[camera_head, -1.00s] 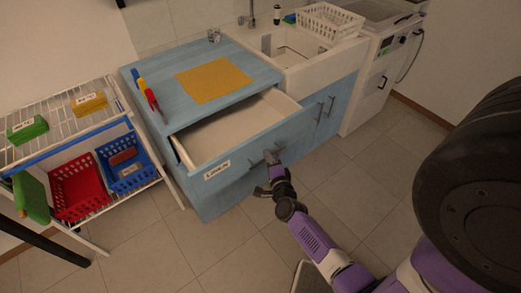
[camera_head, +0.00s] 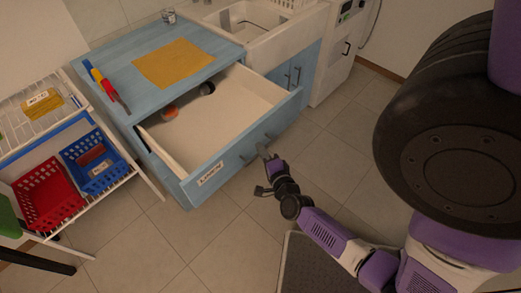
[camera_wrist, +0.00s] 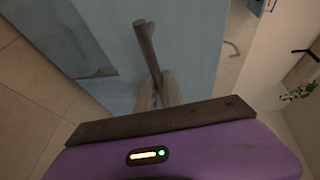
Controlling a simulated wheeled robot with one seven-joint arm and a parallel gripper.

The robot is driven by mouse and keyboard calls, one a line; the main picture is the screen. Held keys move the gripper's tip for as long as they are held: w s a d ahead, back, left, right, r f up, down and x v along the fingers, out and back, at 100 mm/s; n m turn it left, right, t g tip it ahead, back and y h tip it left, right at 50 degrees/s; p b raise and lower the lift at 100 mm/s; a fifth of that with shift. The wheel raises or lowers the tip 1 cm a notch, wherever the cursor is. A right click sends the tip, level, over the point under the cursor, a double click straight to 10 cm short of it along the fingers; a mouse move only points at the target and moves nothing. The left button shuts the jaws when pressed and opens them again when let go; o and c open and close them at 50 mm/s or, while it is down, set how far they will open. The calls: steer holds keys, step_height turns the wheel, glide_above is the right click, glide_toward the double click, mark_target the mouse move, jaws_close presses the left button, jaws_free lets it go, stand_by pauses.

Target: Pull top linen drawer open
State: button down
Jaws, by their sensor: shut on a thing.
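The top linen drawer (camera_head: 222,139) of the blue cabinet is pulled well out, with a white inside and a blue front bearing a "Linen" label (camera_head: 210,174). Two small items lie far back in it, an orange one (camera_head: 170,112) and a dark one (camera_head: 207,88). My gripper (camera_head: 264,152) is at the drawer front, right of the label. In the wrist view my gripper (camera_wrist: 157,92) is shut on the dark bar handle (camera_wrist: 146,45), which stands off the blue front. The handle is partly hidden by my fingers in the head view.
A yellow cloth (camera_head: 173,63) and several colored-handled tools (camera_head: 104,85) lie on the cabinet top. A rack at the left holds a red basket (camera_head: 47,196) and a blue basket (camera_head: 95,162). A sink (camera_head: 250,22) is behind. Tiled floor in front is partly clear.

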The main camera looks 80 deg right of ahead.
steer(key=c, duration=1.5)
jaws_free()
steer(key=b+v, duration=0.1)
steer(key=v, duration=0.6)
steer(key=shift+s+a+r, duration=0.1)
steer(key=shift+s+a, duration=0.1)
steer(key=shift+a, duration=0.15)
